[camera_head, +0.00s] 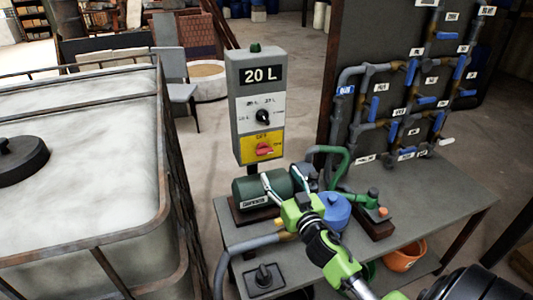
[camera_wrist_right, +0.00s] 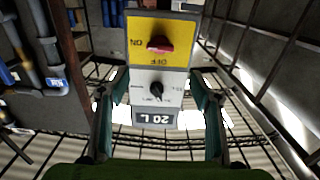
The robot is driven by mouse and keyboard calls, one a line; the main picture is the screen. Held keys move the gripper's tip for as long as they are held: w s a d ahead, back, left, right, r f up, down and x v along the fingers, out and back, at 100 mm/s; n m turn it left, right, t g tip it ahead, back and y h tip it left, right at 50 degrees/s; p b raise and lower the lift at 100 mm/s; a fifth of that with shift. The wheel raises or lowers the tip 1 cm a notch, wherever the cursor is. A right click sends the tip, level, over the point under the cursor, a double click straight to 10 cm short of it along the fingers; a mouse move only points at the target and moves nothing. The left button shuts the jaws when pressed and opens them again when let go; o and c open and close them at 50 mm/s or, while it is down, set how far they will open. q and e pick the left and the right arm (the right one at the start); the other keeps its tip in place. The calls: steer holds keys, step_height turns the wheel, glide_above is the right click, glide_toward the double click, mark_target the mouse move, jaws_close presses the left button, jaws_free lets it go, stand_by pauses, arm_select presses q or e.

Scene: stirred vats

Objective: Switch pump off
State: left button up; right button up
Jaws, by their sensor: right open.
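The grey control box (camera_head: 255,105) stands on a post behind the table, with a "20 L" display. Its yellow panel carries a red rotary switch (camera_head: 265,150), with OFF above it and ON at its right. The red handle lies roughly horizontal, in line with ON. A black selector knob (camera_head: 263,117) is above it. My right gripper (camera_head: 283,178) is open and empty, below and in front of the box. In the right wrist view the box appears upside down, with the red switch (camera_wrist_right: 160,44) beyond the open fingers (camera_wrist_right: 158,78). My left gripper is not in view.
The green pump motor (camera_head: 262,190) and a blue pump housing (camera_head: 334,210) sit on the table (camera_head: 420,190) below the box. A caged white tank (camera_head: 85,170) stands at left. A pipe panel with blue valves (camera_head: 411,75) rises at right. An orange bucket (camera_head: 404,255) is low at right.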

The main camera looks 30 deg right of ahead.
mark_target(266, 153)
steer(key=p+x, duration=0.1)
steer(key=x, duration=1.2)
steer(key=shift+f+p, duration=0.15)
steer(key=shift+p, duration=0.2)
steer(key=c, duration=1.1)
